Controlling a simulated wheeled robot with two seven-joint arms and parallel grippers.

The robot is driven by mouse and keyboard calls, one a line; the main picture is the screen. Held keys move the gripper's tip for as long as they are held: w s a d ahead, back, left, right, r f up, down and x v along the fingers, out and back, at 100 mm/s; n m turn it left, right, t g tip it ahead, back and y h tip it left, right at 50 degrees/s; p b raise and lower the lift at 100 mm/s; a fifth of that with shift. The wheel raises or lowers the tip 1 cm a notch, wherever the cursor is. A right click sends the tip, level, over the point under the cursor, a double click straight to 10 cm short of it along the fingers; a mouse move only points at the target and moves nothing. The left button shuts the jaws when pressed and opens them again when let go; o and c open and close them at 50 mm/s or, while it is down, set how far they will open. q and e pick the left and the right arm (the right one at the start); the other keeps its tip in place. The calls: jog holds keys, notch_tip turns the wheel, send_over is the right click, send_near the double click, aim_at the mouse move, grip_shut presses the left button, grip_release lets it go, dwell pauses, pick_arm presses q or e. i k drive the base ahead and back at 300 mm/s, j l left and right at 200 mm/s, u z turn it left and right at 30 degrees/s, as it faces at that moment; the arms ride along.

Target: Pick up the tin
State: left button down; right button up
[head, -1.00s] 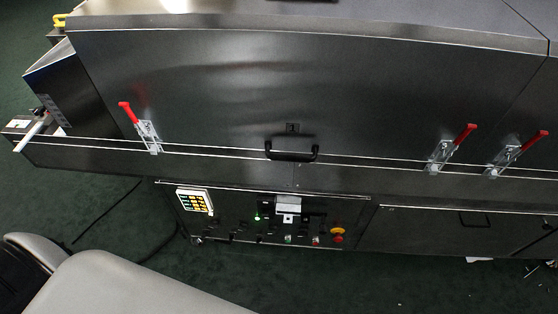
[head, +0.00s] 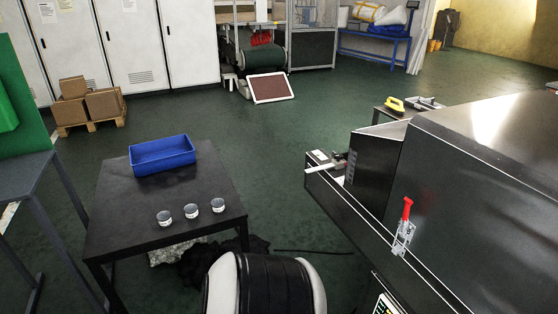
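Three small round tins stand in a slanted row near the front right of a black table (head: 130,228) in the head view. They are the left tin (head: 165,219), the middle tin (head: 191,211) and the right tin (head: 218,205). They look pale with dark sides and stand apart from one another. Neither gripper shows in the head view, so whether they are open or shut is hidden.
A blue crate (head: 162,155) sits at the back of the table. The dryer (head: 465,185) with a red-handled clamp (head: 405,222) fills the right. Cardboard boxes (head: 103,103) on a pallet and white cabinets (head: 183,45) stand behind. Open green floor lies between table and dryer.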

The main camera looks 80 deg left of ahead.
aim_at(164, 217)
jog(key=k+j+u, duration=0.1)
jog(key=u, duration=3.4)
jog(key=i+l, duration=0.05)
